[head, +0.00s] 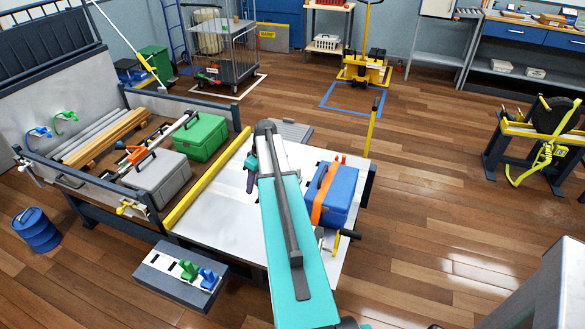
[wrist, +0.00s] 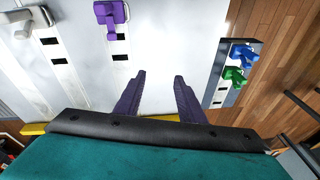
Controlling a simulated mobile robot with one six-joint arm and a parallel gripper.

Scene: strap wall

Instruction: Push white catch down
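The white catch (wrist: 30,18) is at the top left of the wrist view, on a pale strip with dark slots. Part of it is cut off by the frame edge. A purple catch (wrist: 111,14) is on a similar strip to its right. My gripper (wrist: 160,76) shows two purple fingers spread apart with nothing between them. The fingers are to the right of the white catch in the picture and apart from it. In the head view I cannot make out the white catch, and my teal arm hides part of the white panel.
A grey slotted block with a blue catch (wrist: 243,54) and a green catch (wrist: 235,76) is at the right; it also shows in the head view (head: 170,283). A blue strapped box (head: 342,196), a green box (head: 200,137) and a yellow bar (head: 208,178) are around the panel.

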